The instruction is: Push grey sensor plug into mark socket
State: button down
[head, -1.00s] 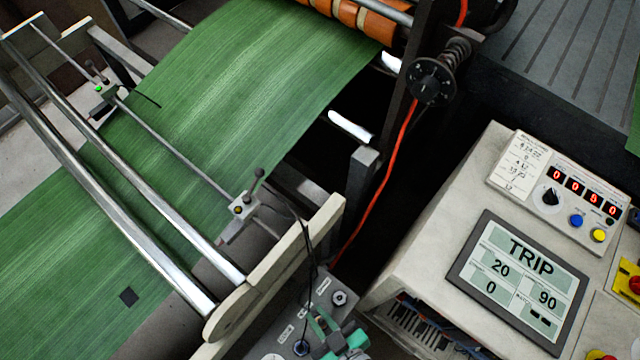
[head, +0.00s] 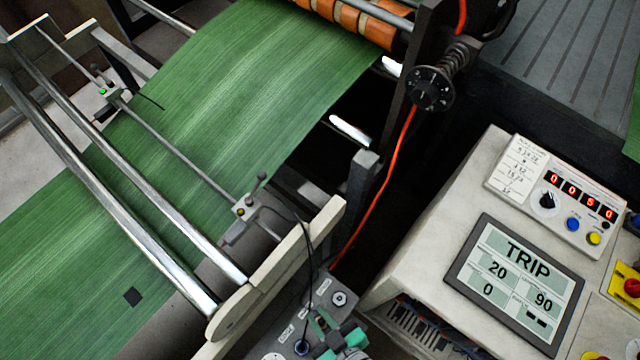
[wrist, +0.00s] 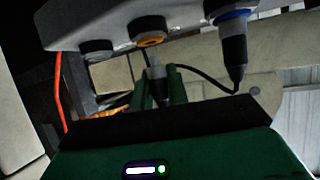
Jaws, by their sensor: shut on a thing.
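My gripper (head: 320,324) has green fingers and is at the socket box (head: 321,293), at the bottom of the head view. In the wrist view my gripper (wrist: 161,82) is shut on a grey plug (wrist: 157,72), which points up at the orange-ringed middle socket (wrist: 152,39). The plug tip is just below that socket and looks close to in line; I cannot tell whether they touch. A dark plug (wrist: 233,55) sits in the blue-ringed socket to the right. A bare grey socket (wrist: 97,47) is at the left. The box's labels are too small to read surely.
A black cable (head: 312,250) runs down to the box past the cream side frame (head: 285,255). A control console (head: 430,250) with a screen reading TRIP stands to the right. A green web (head: 215,90) runs over rollers on the left. An orange cable (head: 385,185) hangs behind.

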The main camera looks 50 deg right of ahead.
jog(key=shift+f+b, duration=0.75)
jog(key=shift+f, duration=0.4)
dwell(0.4)
jog(key=c, duration=1.3)
grip_release()
jog(key=p+v, duration=0.1)
jog(key=v, duration=0.6)
jog(key=shift+s+r, duration=0.25)
jog(key=shift+s, duration=0.05)
